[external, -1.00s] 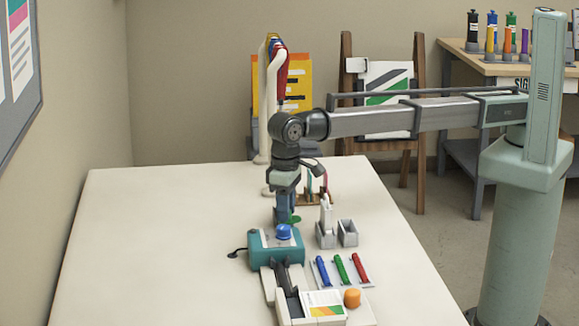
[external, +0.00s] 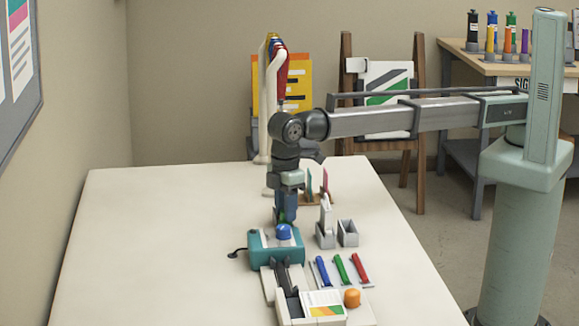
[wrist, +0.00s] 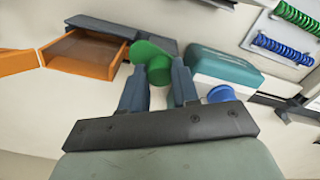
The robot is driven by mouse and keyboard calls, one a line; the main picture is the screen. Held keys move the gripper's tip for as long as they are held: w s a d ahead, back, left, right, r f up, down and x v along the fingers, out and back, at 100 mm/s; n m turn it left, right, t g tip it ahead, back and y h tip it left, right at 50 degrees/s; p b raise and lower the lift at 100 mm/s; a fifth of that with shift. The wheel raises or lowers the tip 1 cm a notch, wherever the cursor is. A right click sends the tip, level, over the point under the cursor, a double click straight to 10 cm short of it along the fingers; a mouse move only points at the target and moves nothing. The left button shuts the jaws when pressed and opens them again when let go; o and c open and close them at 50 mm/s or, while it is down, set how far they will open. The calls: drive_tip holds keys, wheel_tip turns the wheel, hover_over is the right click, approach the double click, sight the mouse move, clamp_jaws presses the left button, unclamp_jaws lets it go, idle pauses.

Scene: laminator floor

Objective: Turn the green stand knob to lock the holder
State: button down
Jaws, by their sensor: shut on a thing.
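My gripper (wrist: 158,76) points down, its two blue-grey fingers shut on the green knob (wrist: 154,62). The knob has a rounded body and a flat lobe reaching up and left in the wrist view. In the external view my gripper (external: 286,213) hides most of the knob, just behind the teal machine with a blue knob (external: 284,232). In the wrist view an orange-brown tray-like part (wrist: 85,50) and a dark grey plate lie left of and beyond the knob. I cannot tell how they join it.
The teal machine (wrist: 225,68) and its blue knob (wrist: 222,93) are close to the right finger. The table's left side (external: 150,240) is clear.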

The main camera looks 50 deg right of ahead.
drive_tip(key=shift+n, duration=1.7)
drive_tip(key=c, duration=0.8)
unclamp_jaws()
wheel_tip(320, 180, up, 14)
drive_tip(key=shift+f, duration=0.1)
